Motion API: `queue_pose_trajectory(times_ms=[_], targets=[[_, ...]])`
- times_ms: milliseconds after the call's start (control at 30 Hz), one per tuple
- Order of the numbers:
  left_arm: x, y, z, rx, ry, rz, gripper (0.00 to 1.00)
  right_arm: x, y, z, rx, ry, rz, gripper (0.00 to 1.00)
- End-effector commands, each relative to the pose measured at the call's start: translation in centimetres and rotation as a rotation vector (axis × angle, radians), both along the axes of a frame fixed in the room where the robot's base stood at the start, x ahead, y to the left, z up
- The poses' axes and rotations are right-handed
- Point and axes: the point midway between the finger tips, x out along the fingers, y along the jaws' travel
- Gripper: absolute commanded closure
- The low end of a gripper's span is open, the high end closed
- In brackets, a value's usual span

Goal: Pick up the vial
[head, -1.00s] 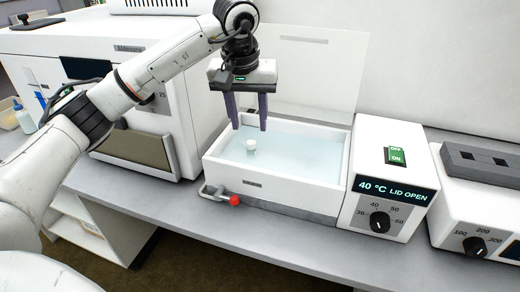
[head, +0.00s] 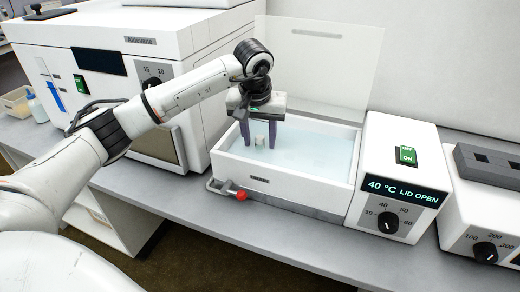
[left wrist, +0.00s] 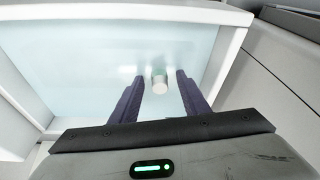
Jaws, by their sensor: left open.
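The vial (head: 260,140) stands in the water bath (head: 338,159), its white cap showing above the pale blue water. My left gripper (head: 259,155) is open and lowered into the bath, with one dark finger on each side of the vial. In the left wrist view the vial's white cap (left wrist: 160,84) lies between the tips of my left gripper (left wrist: 159,80), with a gap on both sides. The vial's lower part is hard to make out. My right gripper is not in view.
The bath's clear lid (head: 318,60) stands open behind it. A control box (head: 400,180) reading 40 °C LID OPEN adjoins the bath on the right. A red-tipped drain tap (head: 241,195) sticks out in front. A large white instrument (head: 130,45) stands at the left.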

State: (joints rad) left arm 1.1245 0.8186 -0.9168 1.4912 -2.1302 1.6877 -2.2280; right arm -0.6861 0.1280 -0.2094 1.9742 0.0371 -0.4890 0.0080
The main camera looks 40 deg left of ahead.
Motion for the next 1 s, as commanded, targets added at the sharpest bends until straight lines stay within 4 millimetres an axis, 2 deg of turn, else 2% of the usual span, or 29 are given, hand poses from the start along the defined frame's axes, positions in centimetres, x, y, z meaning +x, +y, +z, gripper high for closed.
queue_pose_trajectory(times_ms=[133, 300, 400, 633, 733, 1000], targets=[[0.0, 0.0, 0.0, -0.001, 0.000, 0.000, 0.58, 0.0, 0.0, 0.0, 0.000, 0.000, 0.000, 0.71], [0.0, 0.0, 0.0, -0.001, 0.000, 0.000, 0.87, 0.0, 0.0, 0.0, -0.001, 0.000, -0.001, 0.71], [0.0, -0.1, 0.1, -0.001, 0.000, 0.000, 1.00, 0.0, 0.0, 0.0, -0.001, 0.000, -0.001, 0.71], [0.0, 0.0, 0.2, 0.000, -0.001, 0.000, 1.00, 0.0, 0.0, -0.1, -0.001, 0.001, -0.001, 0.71], [0.1, -0.1, 1.0, -0.001, -0.004, -0.001, 1.00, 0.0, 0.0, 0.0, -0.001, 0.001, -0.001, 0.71], [0.1, 0.0, 6.3, 0.000, -0.005, 0.000, 1.00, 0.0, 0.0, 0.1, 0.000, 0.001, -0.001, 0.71]])
